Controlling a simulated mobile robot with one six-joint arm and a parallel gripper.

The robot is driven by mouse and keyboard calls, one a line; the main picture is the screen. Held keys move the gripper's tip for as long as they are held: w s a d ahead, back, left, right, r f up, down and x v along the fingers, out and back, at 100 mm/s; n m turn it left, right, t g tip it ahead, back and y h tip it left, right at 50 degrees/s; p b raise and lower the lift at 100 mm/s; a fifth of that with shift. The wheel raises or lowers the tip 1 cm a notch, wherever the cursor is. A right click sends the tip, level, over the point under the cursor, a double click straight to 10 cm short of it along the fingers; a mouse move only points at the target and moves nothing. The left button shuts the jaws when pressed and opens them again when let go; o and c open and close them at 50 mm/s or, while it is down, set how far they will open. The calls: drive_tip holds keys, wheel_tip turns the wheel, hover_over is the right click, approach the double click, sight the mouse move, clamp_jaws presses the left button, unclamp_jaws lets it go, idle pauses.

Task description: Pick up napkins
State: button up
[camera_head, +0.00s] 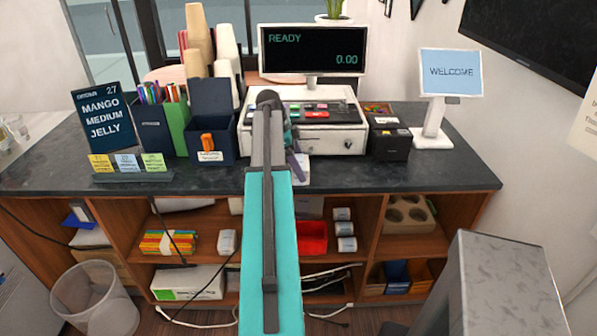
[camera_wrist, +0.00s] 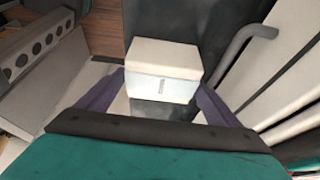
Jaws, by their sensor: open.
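My gripper (camera_wrist: 158,82) is open, with one purple finger to each side of the pack's near part. I cannot tell whether the fingers touch it. In the head view my gripper (camera_head: 297,160) is partly hidden by my arm, in front of the cash register.
The cash register (camera_head: 328,138) stands just behind. A dark blue box (camera_head: 213,150) is left and a black box (camera_head: 389,143) right. A welcome sign (camera_head: 450,72) stands farther right. The counter (camera_head: 440,172) is clear at front right. Shelves below hold several items.

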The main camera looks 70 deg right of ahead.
sight(303, 162)
drive_tip(key=c, duration=1)
drive_tip(key=shift+r, duration=0.15)
drive_tip(key=shift+r+b, duration=0.85)
drive_tip(key=shift+r, duration=0.7)
drive_tip(key=s+a+b, duration=0.1)
drive_tip(key=a, duration=0.4)
drive_tip(key=s+a+r+b, duration=0.1)
drive_tip(key=a, duration=0.4)
drive_tip(key=s+a+b, duration=0.1)
drive_tip(key=a+b, duration=0.1)
drive_tip(key=a, duration=0.3)
drive_tip(key=shift+s+a+r, duration=0.25)
drive_tip(key=shift+s+r, duration=0.05)
drive_tip(key=shift+s, duration=0.1)
drive_tip(key=shift+w, duration=0.1)
